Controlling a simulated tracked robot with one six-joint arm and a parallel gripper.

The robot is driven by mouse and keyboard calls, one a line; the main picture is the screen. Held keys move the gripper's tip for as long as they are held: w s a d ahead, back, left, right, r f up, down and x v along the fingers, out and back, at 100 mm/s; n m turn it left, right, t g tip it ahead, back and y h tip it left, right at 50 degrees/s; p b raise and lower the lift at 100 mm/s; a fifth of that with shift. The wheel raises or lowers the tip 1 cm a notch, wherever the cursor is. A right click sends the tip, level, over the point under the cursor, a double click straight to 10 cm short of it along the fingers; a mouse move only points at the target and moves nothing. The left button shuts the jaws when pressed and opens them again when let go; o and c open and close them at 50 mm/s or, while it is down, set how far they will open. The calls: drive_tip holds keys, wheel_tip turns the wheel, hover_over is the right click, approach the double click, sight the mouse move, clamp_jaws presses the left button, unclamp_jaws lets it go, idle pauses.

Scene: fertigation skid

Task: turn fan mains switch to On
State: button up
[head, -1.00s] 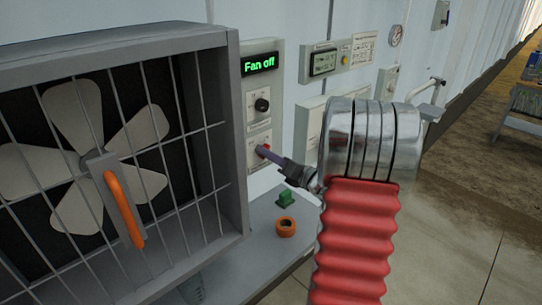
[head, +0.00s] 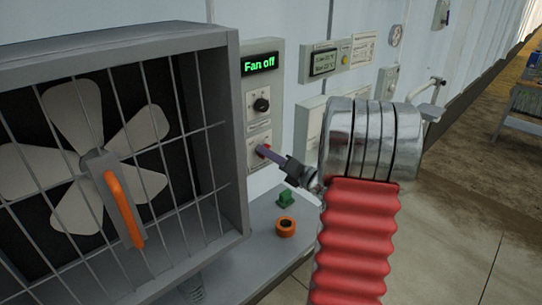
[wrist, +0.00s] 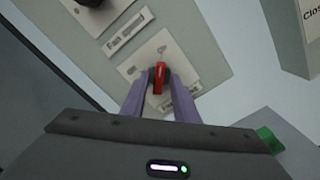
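The fan mains switch is a small red handle (wrist: 159,73) on a pale plate (wrist: 185,62) in the wrist view. It points roughly up and down in that picture. In the head view the red handle (head: 263,150) shows on the lower plate of the grey control panel, mostly covered by my fingers. My gripper (wrist: 161,80) has its two purple fingertips at the switch, one on each side of the handle. Whether they press on it cannot be made out. In the head view my gripper (head: 262,152) reaches the panel from the lower right. The display (head: 260,64) reads "Fan off".
A black knob (head: 261,105) sits above the switch. The caged fan (head: 80,150) stands close on the left. A green piece (head: 286,199) and an orange ring (head: 286,227) are on the grey ledge below. Other boxes (head: 324,62) hang on the wall to the right.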

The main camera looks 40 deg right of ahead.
drive_tip(key=shift+s, duration=0.1)
drive_tip(key=s, duration=1.3)
drive_tip(key=shift+s+d, duration=0.15)
drive_tip(key=shift+s, duration=0.15)
idle(0.5)
